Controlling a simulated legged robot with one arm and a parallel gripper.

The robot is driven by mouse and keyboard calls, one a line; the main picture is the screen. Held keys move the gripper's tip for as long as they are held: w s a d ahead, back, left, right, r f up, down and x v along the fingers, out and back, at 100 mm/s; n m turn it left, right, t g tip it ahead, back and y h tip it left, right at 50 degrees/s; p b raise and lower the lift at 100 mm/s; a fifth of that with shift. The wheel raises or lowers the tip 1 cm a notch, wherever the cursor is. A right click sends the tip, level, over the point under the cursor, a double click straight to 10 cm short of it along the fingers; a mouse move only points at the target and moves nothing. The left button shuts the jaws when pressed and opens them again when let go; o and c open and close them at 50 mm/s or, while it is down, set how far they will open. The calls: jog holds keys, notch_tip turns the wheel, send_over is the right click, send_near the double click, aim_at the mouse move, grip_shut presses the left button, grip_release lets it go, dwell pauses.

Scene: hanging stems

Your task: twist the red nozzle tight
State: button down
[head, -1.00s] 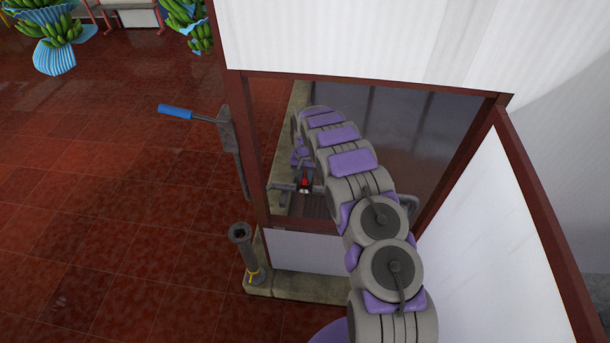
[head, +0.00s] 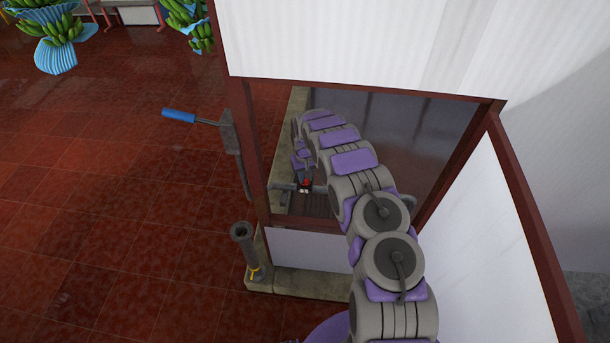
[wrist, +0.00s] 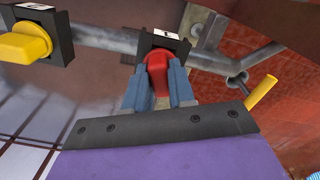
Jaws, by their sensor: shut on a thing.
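The red nozzle (wrist: 157,72) sits on a black block (wrist: 163,42) with a white label, mounted on a grey pipe, in the wrist view. My gripper (wrist: 158,85) is shut on the red nozzle, with one blue-grey finger on each side of it. In the head view the red nozzle (head: 306,182) is a small spot inside the framed opening, beside my arm. The fingers are too small to make out there.
A yellow nozzle (wrist: 27,42) is on the same pipe (wrist: 105,38), to the left. In the head view, a dark red frame (head: 258,165) borders the opening. A blue-handled lever (head: 178,115) and an upright grey tube (head: 246,250) stand left of it. The tiled floor is open at left.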

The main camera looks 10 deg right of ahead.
jog(key=shift+s+f, duration=0.1)
jog(key=shift+n+p, duration=0.55)
jog(key=shift+n, duration=0.15)
jog(key=n+p, duration=0.1)
jog(key=n, duration=0.1)
jog(key=shift+n+p, duration=0.35)
jog(key=shift+n, duration=0.35)
jog(key=shift+n+p, duration=0.65)
jog(key=shift+n, duration=0.25)
jog(key=n+p, duration=0.1)
jog(key=n, duration=0.2)
